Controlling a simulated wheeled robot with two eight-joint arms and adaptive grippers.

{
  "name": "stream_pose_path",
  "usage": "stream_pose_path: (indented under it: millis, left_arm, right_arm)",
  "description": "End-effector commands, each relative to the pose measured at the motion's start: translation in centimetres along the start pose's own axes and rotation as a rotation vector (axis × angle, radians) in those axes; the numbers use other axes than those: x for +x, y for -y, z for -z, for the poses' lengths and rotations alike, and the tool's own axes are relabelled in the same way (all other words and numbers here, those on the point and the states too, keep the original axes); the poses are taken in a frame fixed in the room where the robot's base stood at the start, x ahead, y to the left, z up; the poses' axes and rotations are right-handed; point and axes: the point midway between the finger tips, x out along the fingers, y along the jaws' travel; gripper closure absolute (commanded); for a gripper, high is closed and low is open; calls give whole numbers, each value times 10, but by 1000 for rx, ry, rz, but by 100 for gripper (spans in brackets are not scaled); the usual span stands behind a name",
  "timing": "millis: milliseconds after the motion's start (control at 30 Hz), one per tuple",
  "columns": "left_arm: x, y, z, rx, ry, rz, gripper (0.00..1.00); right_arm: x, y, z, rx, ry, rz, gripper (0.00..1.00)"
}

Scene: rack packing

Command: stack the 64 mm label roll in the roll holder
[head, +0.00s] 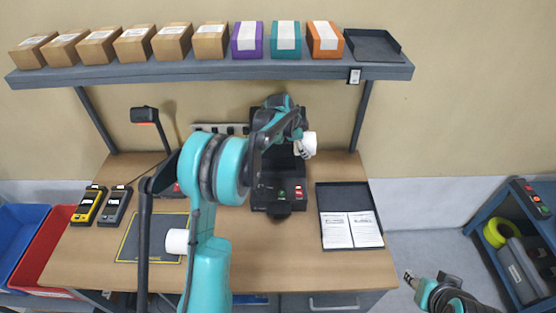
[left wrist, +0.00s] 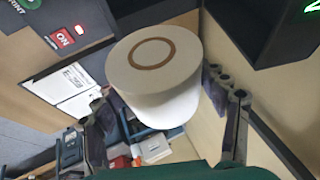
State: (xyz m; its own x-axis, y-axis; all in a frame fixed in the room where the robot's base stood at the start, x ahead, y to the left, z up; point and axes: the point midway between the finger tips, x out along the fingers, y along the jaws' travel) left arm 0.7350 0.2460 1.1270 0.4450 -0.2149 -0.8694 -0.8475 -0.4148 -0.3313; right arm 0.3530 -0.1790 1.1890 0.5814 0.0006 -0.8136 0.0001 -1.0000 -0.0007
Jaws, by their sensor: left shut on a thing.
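My left gripper (head: 303,145) is shut on a white label roll (head: 311,144) with a brown core ring. It holds the roll in the air by the upper right side of a black desk device (head: 280,208). In the left wrist view the roll (left wrist: 175,95) sits between the two fingers. A second white roll (head: 177,241) lies on the dark mat, partly behind my left arm. I cannot tell either roll's width. I cannot pick out the roll holder for certain; my arm hides part of the black device. My right gripper (head: 410,279) is at the lower right, away from the table.
A black tray (head: 345,190) with white sheets lies right of the device. Above, a shelf (head: 210,69) carries several boxes and a dark tray (head: 374,46). Two handheld devices (head: 102,205) lie at the left. A blue cart (head: 480,235) stands at the right.

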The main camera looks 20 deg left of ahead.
Motion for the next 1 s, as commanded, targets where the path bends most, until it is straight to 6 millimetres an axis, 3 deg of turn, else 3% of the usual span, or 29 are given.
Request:
stream_pose_path:
  millis: [67,500,767,1000]
  left_arm:
    - [3,2,-8,-6,3,4,76]
    - [36,29,-108,-7,3,3,76]
    - [45,32,-124,-4,1,2,76]
    - [74,20,-136,-4,2,2,76]
  right_arm:
    - [0,0,0,0,0,0,60]
    - [5,0,-4,0,0,0,60]
    - [6,0,-4,0,0,0,60]
    - [8,0,-6,0,0,0,60]
